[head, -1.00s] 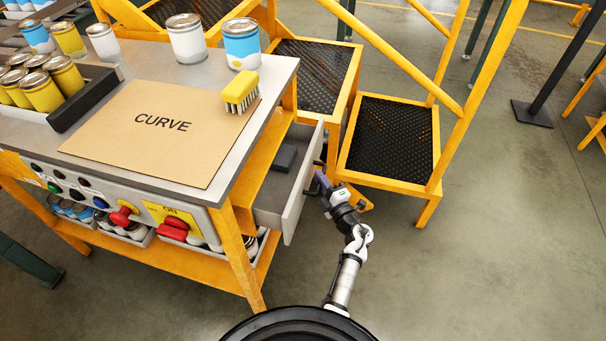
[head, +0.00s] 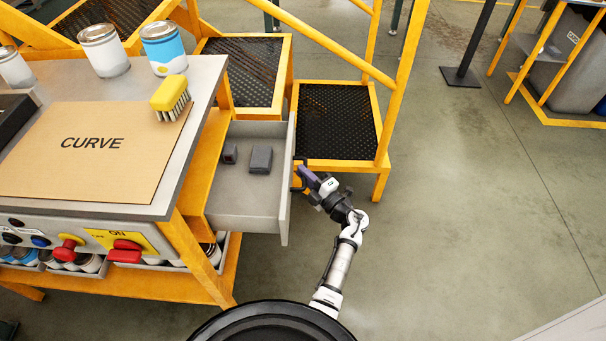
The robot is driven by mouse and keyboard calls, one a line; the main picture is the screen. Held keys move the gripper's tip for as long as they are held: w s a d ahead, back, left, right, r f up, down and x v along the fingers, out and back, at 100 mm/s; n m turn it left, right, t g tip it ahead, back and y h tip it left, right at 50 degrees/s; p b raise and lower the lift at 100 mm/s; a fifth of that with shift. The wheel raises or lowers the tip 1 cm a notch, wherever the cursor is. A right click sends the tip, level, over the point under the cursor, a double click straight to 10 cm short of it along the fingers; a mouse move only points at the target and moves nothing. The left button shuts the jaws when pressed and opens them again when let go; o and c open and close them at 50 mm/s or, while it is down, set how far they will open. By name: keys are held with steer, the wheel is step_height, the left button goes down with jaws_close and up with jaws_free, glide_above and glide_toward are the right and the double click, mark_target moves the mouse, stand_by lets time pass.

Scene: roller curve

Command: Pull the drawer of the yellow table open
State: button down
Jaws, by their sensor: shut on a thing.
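The yellow table (head: 182,247) stands at the left with a grey top. Its grey drawer (head: 240,205) is pulled out to the right, and its inside shows. Two small dark blocks (head: 261,159) lie in the drawer. A dark handle (head: 297,176) is on the drawer's outer front. My gripper (head: 304,174) is at this handle and shut on it, with my arm reaching up from the bottom of the head view. The fingertips are small and partly hidden at the handle.
On the tabletop are a cardboard sheet marked CURVE (head: 92,143), a yellow brush (head: 170,97) and several cans (head: 164,48). Yellow steps with black mesh treads (head: 337,120) stand close behind the drawer. The floor (head: 450,220) to the right is clear.

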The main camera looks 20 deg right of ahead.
steer(key=c, duration=1.5)
jaws_free()
steer(key=shift+o, duration=0.2)
steer(key=b+v, duration=0.2)
steer(key=v, duration=1.1)
steer(key=shift+s+f+b, duration=0.15)
steer(key=shift+s+b, duration=0.2)
steer(key=shift+s, duration=0.05)
steer(key=shift+d, duration=0.1)
